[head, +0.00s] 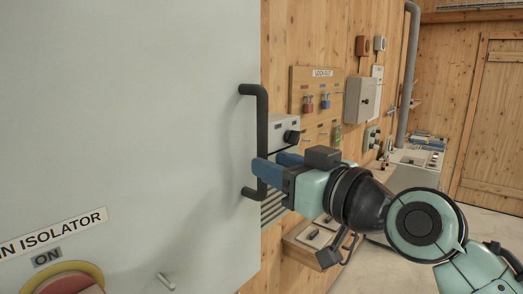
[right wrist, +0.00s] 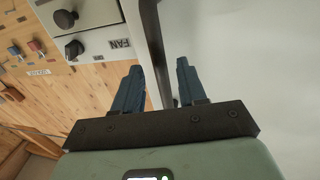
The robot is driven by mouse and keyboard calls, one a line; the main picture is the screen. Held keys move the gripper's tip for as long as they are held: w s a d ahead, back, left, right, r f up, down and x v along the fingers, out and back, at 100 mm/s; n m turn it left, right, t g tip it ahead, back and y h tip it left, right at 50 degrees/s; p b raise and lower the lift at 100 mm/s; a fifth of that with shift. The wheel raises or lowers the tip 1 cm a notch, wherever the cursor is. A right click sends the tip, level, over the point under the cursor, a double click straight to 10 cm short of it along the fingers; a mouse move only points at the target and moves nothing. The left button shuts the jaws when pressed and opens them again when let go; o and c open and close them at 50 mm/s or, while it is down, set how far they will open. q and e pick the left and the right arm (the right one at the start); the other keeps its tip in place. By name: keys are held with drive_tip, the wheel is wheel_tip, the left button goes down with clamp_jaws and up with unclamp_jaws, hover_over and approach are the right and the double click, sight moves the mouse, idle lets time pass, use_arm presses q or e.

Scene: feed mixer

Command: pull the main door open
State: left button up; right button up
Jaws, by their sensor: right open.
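The main door (head: 130,110) is a large pale grey panel filling the left of the head view; it also shows in the right wrist view (right wrist: 245,60). A black bar handle (head: 262,115) stands upright near its right edge. My right gripper (head: 272,166) is at the lower part of the handle, its blue fingers pointing left toward the door. In the right wrist view the gripper (right wrist: 160,75) is open, and the handle bar (right wrist: 155,45) runs between the two fingers with gaps visible. My left gripper is not in view.
A red and yellow isolator knob (head: 68,280) and a small lever (head: 165,281) are low on the door. A grey FAN box (right wrist: 85,30) is on the wooden wall beside the handle. A lock-out board (head: 316,92) hangs farther back. Floor is free at the right.

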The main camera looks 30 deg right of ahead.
sight(263, 189)
drive_tip(key=w, duration=0.2)
drive_tip(key=w+p, duration=0.1)
drive_tip(key=w, duration=0.1)
drive_tip(key=shift+a, duration=0.4)
clamp_jaws()
drive_tip(key=shift+s, duration=0.15)
